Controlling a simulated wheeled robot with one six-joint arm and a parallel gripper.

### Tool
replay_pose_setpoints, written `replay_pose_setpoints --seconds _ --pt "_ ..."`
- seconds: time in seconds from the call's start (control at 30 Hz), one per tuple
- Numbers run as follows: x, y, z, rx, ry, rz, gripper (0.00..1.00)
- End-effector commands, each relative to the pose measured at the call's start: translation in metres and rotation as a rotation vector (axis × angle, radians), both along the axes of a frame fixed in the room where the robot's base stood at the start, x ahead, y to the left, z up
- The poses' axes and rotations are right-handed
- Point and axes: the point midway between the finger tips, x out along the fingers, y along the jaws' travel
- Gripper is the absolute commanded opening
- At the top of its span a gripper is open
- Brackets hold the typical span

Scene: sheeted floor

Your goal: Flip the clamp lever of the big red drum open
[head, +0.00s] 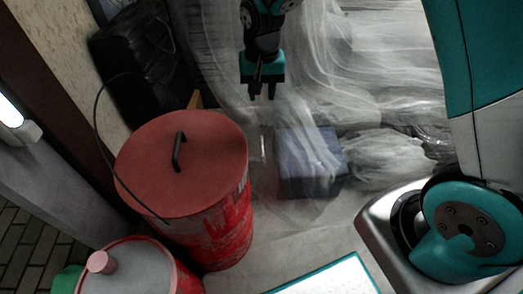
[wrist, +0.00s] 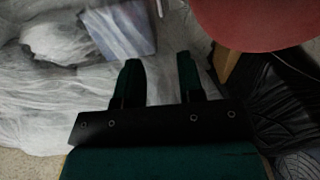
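The big red drum (head: 228,225) stands at the left of the head view, with a dull red lid (head: 205,138) and a black bar handle (head: 178,152) on top. A thin dark line, perhaps a cable or rim, arcs over its left side. I cannot make out a clamp lever for certain. My gripper (head: 262,94) hangs behind and right of the drum, apart from it. In the wrist view my gripper (wrist: 160,70) has its two fingers apart with nothing between them. Part of a red round shape, likely the lid (wrist: 250,22), shows at the upper right.
A smaller red drum (head: 190,283) with a pale lid stands in front. A blue box (head: 310,162) lies under clear sheeting (head: 390,60) right of the big drum. A black wrapped bundle (head: 135,60) lies behind it. Bare floor shows front centre.

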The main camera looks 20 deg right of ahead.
Motion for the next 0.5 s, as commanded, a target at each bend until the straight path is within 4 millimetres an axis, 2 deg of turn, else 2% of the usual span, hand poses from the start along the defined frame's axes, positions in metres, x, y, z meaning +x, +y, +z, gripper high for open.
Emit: replay_pose_setpoints --seconds 0.17,0.5 --pt "0.002 -0.001 -0.024 -0.005 0.003 -0.01 0.35" --pt "0.001 -0.001 -0.101 -0.005 0.006 -0.008 0.35"
